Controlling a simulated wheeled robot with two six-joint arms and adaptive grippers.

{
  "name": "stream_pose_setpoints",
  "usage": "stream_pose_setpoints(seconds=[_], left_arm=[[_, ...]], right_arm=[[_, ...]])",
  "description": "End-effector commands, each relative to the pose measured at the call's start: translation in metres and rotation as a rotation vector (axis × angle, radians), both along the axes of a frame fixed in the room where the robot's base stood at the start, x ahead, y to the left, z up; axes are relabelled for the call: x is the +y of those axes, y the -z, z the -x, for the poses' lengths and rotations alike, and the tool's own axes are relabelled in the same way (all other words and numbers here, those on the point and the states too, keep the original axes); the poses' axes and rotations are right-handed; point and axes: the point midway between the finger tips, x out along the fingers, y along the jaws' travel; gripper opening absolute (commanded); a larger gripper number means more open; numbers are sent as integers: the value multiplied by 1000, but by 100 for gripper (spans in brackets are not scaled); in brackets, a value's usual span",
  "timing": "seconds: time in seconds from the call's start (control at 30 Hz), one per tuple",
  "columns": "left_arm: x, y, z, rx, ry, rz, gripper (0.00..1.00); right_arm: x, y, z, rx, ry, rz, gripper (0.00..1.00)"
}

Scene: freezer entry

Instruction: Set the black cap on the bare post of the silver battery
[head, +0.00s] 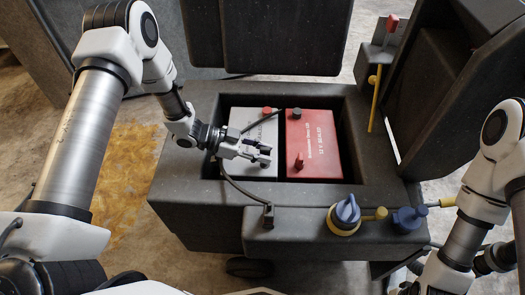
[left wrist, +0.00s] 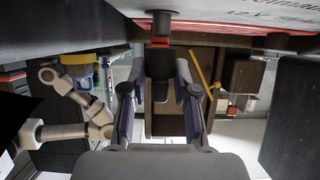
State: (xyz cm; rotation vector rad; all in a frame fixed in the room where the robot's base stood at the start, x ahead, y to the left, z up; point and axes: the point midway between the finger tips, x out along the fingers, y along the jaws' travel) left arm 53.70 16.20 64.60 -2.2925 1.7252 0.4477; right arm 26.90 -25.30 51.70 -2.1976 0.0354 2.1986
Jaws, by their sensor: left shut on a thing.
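The silver battery (head: 238,167) sits in the left of a dark well, with a red cap (head: 267,111) at its far end. My left gripper (head: 263,153) is over its near right part, shut on a small black piece that looks like the black cap. In the left wrist view, a dark cylinder (left wrist: 160,66) shows between the fingers, with a red band just beyond it. The silver battery's bare post cannot be made out; the gripper covers that area. Whether the cap touches anything cannot be told. My right gripper is not in view; only its arm shows at the right.
A red battery (head: 325,150) stands right of the silver one, with a black cap (head: 297,112) and a red one (head: 300,161). A black cable (head: 235,187) loops beside my gripper. A blue knob (head: 346,212) and a blue-and-yellow connector (head: 409,218) are in front.

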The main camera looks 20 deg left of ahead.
Motion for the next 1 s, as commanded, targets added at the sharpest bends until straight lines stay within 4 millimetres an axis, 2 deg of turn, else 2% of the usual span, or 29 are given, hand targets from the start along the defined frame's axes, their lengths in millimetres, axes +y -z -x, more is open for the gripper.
stream_pose_setpoints(seconds=[0.43, 0.73, 1.0], left_arm=[[0, 10, 0, 1, 0, 0, 6], [0, 1, 0, 1, 0, 0, 6], [0, 1, 0, 0, 0, 0, 6]], right_arm=[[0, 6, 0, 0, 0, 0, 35], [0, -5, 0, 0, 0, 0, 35], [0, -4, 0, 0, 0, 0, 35]])
